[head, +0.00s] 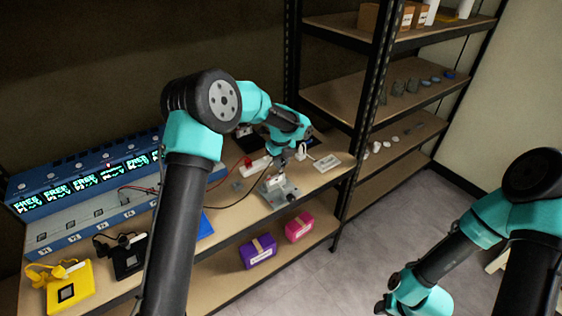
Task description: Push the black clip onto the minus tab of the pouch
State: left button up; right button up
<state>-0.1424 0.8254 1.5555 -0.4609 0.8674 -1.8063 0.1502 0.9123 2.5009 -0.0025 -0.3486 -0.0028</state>
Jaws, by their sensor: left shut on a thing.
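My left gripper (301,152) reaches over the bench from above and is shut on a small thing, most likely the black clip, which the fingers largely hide. A thin black lead (236,203) curves over the bench toward it. Just below stands a grey metal fixture (277,191); the pouch and its minus tab are too small to make out there. A red clip (248,162) is to the left of the gripper. My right gripper (383,306) hangs low at the bottom, away from the bench, and its jaws are unclear.
A blue instrument with lit displays (85,180) fills the bench's left. Yellow (70,290) and black (127,256) devices stand in front. A white flat piece (326,163) lies right of the fixture. Purple (258,251) and pink (299,227) boxes sit below. A shelf rack (340,95) rises close behind.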

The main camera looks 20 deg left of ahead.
pick_arm(q)
jog(key=shift+f, duration=1.2)
dwell(0.6)
jog(key=o, duration=1)
jog(key=shift+r, duration=0.1)
notch_tip(320, 180, up, 17)
jog(key=shift+r, duration=0.15)
